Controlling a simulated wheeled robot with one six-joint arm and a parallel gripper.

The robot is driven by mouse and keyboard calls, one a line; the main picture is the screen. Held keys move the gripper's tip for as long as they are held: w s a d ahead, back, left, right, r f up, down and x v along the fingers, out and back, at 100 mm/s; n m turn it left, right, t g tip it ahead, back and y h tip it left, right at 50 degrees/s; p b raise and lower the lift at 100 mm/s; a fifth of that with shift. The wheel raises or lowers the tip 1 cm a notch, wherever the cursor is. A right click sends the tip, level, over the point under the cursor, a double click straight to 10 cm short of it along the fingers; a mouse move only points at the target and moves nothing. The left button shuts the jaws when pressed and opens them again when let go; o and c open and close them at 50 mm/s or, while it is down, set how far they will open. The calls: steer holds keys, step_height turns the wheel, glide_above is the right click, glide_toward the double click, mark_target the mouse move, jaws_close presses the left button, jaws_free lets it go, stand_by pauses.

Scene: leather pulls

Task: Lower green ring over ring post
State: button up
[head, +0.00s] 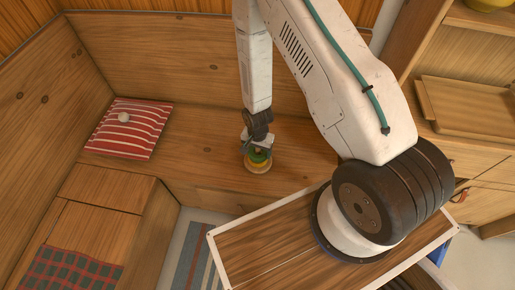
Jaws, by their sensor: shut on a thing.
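The green ring (259,155) is held in my gripper (258,148), whose jaws are shut on it. It sits directly above a yellow-orange ring (258,164) that is on a pale round base (258,170) on the wooden bench. My gripper points down from above. The post itself is hidden behind the rings and jaws, so I cannot tell whether the green ring is around it. I also cannot tell whether the green ring touches the ring below.
The wooden bench seat (205,150) has free room left of the base. A red striped cushion (128,128) with a small pale ball (124,117) lies further left. A checked cloth (70,271) is at lower left. A wooden tray (468,103) stands on the right-hand cabinet.

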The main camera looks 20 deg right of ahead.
steer(key=shift+f, duration=0.65)
steer(key=o, duration=1)
steer(key=shift+o, duration=0.2)
steer(key=shift+r, duration=3.95)
steer(key=s+d+r+n, duration=0.1)
steer(key=s+r+n, duration=0.2)
steer(key=s+r, duration=0.4)
steer(key=s+d+r+n, duration=0.1)
steer(key=s+r+n, duration=0.2)
steer(key=r, duration=2.1)
steer(key=s+d+r+n+t, duration=0.1)
steer(key=s+r+n, duration=0.2)
steer(key=s+r, duration=0.8)
step_height(320, 180, up, 4)
steer(key=shift+s+d+r, duration=0.2)
steer(key=shift+s+d, duration=0.05)
